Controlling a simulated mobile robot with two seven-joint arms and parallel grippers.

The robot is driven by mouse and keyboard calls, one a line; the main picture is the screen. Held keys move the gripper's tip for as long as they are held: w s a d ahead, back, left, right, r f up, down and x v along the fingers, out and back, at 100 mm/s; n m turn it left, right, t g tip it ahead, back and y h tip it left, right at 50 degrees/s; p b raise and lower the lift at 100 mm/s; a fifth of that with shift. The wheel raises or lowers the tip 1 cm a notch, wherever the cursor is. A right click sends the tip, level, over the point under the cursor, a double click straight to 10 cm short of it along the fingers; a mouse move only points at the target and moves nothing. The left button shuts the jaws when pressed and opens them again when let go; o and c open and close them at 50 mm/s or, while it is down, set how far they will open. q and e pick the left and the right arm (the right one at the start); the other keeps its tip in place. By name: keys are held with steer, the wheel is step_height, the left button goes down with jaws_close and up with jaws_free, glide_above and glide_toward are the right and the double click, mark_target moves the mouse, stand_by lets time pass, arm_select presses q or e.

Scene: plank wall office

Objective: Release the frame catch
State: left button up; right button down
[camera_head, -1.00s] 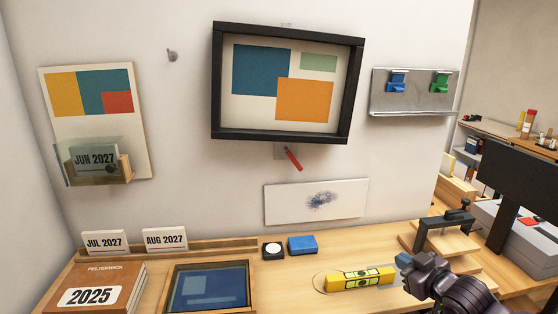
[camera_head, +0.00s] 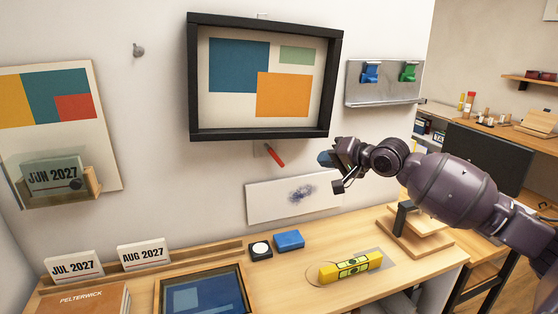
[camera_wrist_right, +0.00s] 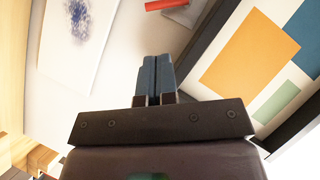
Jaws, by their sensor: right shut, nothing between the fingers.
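The black picture frame (camera_head: 193,80) with blue, green and orange blocks hangs on the wall; part of it shows in the right wrist view (camera_wrist_right: 250,52). The frame catch, a red lever (camera_head: 274,155) on a small metal plate, sits just below its lower edge. The lever slants down to the right. In the right wrist view the red lever (camera_wrist_right: 165,4) is at the top edge, partly cut off. My right gripper (camera_head: 324,158) is shut and empty, to the right of the lever and apart from it. Its blue-grey fingertips (camera_wrist_right: 155,75) are together. My left gripper is not in view.
A smudged white board (camera_head: 265,203) is on the wall below the catch. A metal rack (camera_head: 385,94) with blue and green clips hangs at right. The desk holds a yellow level (camera_head: 350,267), a blue block (camera_head: 289,239) and date cards (camera_head: 143,254).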

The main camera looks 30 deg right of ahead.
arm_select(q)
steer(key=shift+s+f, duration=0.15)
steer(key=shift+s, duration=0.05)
arm_select(e)
steer(key=shift+w+a, duration=0.1)
steer(key=b, duration=0.1)
glide_toward(280, 160)
steer(key=x, duration=0.6)
steer(key=shift+w+a, duration=0.1)
steer(key=shift+w, duration=0.15)
steer(key=shift+w+a+f, duration=0.1)
steer(key=shift+w+f, duration=0.1)
steer(key=shift+w, duration=0.2)
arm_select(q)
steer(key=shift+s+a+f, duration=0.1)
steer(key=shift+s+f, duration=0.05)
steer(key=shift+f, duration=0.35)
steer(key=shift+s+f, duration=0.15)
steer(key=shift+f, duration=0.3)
arm_select(e)
steer(key=shift+w, duration=0.1)
